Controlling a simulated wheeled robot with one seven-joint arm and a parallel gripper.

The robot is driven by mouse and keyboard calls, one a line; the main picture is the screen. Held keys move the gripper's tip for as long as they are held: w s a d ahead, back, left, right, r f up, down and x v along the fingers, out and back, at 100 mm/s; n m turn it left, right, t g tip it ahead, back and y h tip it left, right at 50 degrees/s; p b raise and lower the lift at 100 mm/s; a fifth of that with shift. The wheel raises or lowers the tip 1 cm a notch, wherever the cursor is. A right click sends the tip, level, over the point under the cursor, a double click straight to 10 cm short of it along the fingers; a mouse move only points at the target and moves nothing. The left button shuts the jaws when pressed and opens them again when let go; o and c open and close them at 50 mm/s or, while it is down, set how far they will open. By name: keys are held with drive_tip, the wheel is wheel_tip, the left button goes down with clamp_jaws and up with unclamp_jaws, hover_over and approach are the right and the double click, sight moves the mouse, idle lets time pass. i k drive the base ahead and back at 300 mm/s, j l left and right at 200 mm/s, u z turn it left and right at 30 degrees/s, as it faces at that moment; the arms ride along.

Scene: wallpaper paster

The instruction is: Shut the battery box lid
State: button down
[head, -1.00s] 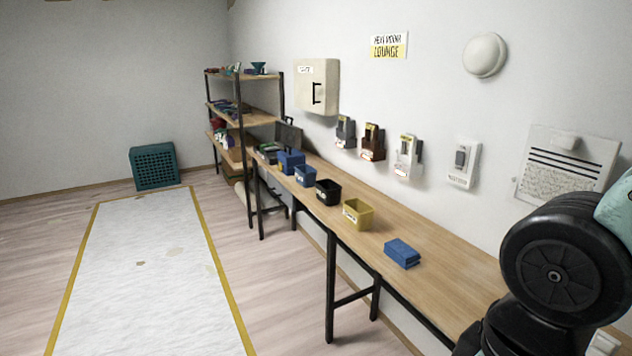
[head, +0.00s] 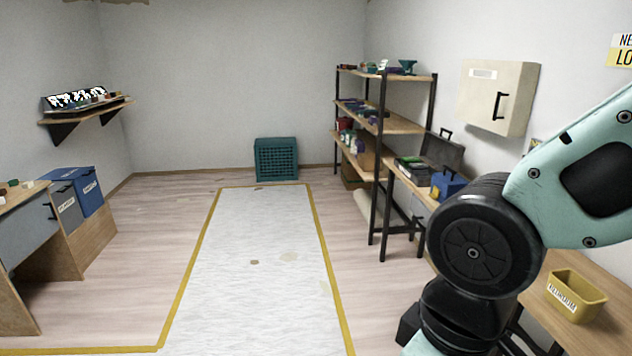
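I cannot tell for sure which container is the battery box. A blue box (head: 449,184) with a dark handle stands on the far part of the workbench at the right, beside the shelf rack. Behind it a dark case (head: 442,152) stands with its lid raised. At the left, a blue labelled bin (head: 88,190) and a grey labelled bin (head: 66,207) stand by the desk. Their labels are too small to read. My gripper is out of view. My arm fills the right side and hides the middle of the workbench.
A yellow bin (head: 576,297) sits on the near workbench (head: 622,318). A shelf rack (head: 385,120) stands at the back right, a teal crate (head: 276,160) by the back wall. A wall cabinet (head: 498,97) hangs at right. The white floor sheet (head: 262,270) is mostly clear.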

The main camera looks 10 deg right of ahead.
sight(437, 150)
drive_tip(key=i, duration=1.95)
drive_tip(key=i+z, duration=0.15)
drive_tip(key=i, duration=0.45)
drive_tip(key=i+j+z, duration=0.1)
drive_tip(key=i, duration=0.45)
drive_tip(key=i+j+z, duration=0.15)
drive_tip(key=i, duration=0.45)
drive_tip(key=i+j+z, duration=0.3)
drive_tip(key=i+z, duration=0.15)
drive_tip(key=i+j+z, duration=0.45)
